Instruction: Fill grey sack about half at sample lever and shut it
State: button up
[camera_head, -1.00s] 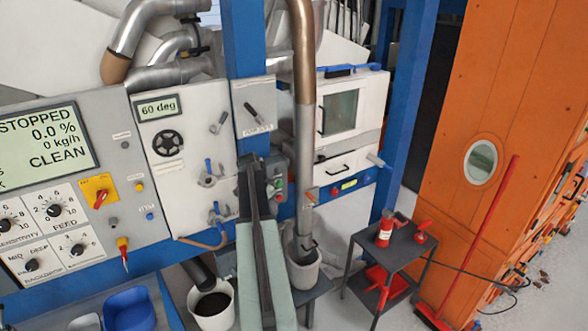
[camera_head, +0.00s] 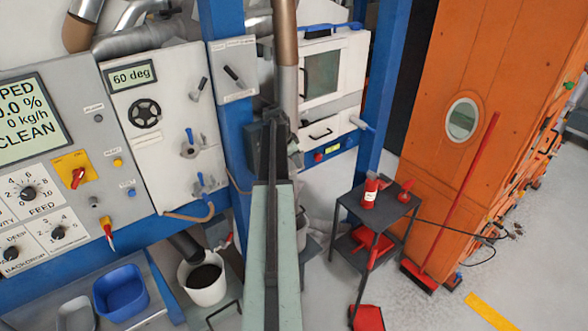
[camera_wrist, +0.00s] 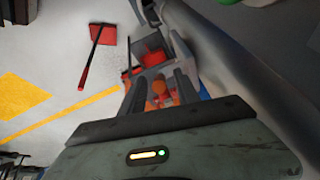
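My gripper (camera_head: 268,118) is at the end of my raised arm, in front of the copper and grey vertical pipe (camera_head: 286,50). In the wrist view its dark fingers (camera_wrist: 160,92) stand apart with nothing held between them. A dark-handled lever (camera_head: 233,75) sits on a pale box on the blue column, left of the gripper; its label is too small to read. A pale grey container (camera_head: 301,232) under the pipe is mostly hidden behind my arm. I cannot tell whether it is the grey sack. No other grey sack is clearly visible.
A dark two-shelf trolley (camera_head: 380,208) with red items stands right of my arm. An orange wall (camera_head: 480,60) with a red-handled broom (camera_head: 460,200) is beyond it. A white bucket (camera_head: 203,284) with dark contents and a blue tub (camera_head: 121,292) stand at lower left. Floor at lower right is open.

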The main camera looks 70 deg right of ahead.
jog(key=shift+d+f, duration=0.15)
jog(key=shift+f, duration=0.3)
jog(key=shift+s+r, duration=0.1)
jog(key=shift+r, duration=0.05)
grip_shut()
dwell(0.9)
